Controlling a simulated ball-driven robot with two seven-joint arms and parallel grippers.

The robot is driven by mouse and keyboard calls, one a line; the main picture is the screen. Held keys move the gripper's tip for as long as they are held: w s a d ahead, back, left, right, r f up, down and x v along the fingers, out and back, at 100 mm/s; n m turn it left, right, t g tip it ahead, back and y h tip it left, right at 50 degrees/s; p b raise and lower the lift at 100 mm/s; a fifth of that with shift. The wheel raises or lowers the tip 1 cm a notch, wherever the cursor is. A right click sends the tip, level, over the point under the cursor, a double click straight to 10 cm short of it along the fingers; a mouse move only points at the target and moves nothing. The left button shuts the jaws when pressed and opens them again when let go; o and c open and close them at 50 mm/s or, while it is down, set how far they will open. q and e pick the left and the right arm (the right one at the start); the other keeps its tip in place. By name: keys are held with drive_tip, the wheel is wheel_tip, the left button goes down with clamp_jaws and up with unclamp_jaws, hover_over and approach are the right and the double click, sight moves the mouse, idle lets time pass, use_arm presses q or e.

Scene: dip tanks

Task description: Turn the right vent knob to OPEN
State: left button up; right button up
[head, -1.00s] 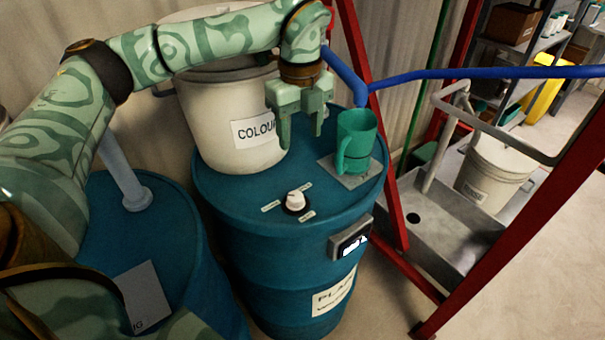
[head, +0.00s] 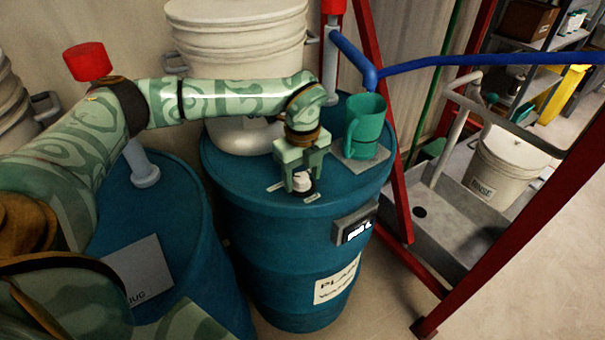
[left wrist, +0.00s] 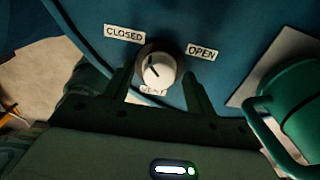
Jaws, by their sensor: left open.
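The white vent knob (head: 301,183) sits on top of the right blue drum (head: 285,225). In the left wrist view the knob (left wrist: 158,70) has a dark mark pointing up and left, toward the CLOSED label (left wrist: 124,34). The OPEN label (left wrist: 202,52) is at its right, and a VENT label lies below it, partly hidden. My left gripper (head: 302,178) points down over the knob, open. Its fingers stand on either side of the knob, with gaps visible in the left wrist view. My right gripper is not in view.
A green jug (head: 366,125) stands on a grey plate (head: 360,158) on the same drum, right of the gripper. White buckets (head: 240,50) stand behind. A blue pipe (head: 460,61) and red frame (head: 520,220) are to the right. Another blue drum (head: 190,250) is at left.

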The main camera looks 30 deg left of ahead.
use_arm(q)
drive_tip(key=shift+a, duration=0.1)
drive_tip(key=shift+s+a, duration=0.1)
drive_tip(key=shift+c, duration=1)
drive_tip(key=c, duration=0.6)
drive_tip(key=shift+c, duration=1)
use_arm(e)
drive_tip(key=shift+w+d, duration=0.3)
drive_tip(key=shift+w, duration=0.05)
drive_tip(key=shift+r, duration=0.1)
